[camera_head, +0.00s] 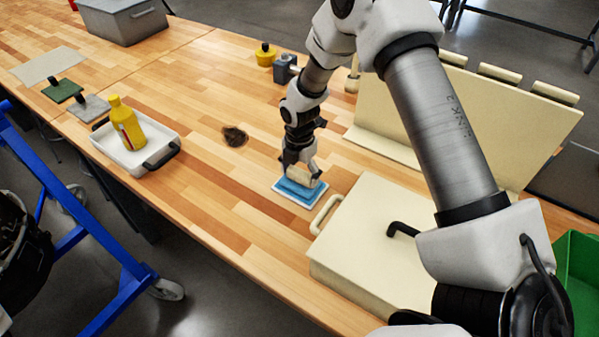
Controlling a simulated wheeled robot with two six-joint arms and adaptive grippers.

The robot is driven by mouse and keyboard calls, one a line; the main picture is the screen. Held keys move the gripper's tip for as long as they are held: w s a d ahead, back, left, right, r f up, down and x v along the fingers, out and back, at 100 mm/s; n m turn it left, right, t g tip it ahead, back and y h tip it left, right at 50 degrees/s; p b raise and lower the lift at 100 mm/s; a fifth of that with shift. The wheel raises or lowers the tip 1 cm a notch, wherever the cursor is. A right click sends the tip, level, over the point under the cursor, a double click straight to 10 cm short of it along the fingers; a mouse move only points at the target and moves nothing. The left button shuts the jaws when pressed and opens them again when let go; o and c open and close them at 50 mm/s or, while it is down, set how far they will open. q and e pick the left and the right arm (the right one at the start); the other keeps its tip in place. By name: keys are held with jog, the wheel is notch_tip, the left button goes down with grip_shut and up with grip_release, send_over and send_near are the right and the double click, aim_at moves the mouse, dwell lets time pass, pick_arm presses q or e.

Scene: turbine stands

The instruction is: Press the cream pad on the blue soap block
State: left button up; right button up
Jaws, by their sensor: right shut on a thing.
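The blue soap block (287,190) lies on a white base on the wooden table, at the middle of the view. The cream pad (303,176) is held in my right gripper (300,168), which points down over the block. The pad is at the block's top face and appears to touch it, though the fingers partly hide the contact. My right arm comes in from the right. My left gripper does not show.
A white tray (160,157) with a yellow bottle (127,124) stands at the left. A dark stain (234,136) marks the table left of the block. A cream case (365,245) with a handle sits close to the right. A grey toolbox (125,18) stands at the back left.

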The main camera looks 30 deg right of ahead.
aim_at(300, 172)
jog(key=shift+r+p, duration=2.35)
jog(key=shift+r, duration=0.95)
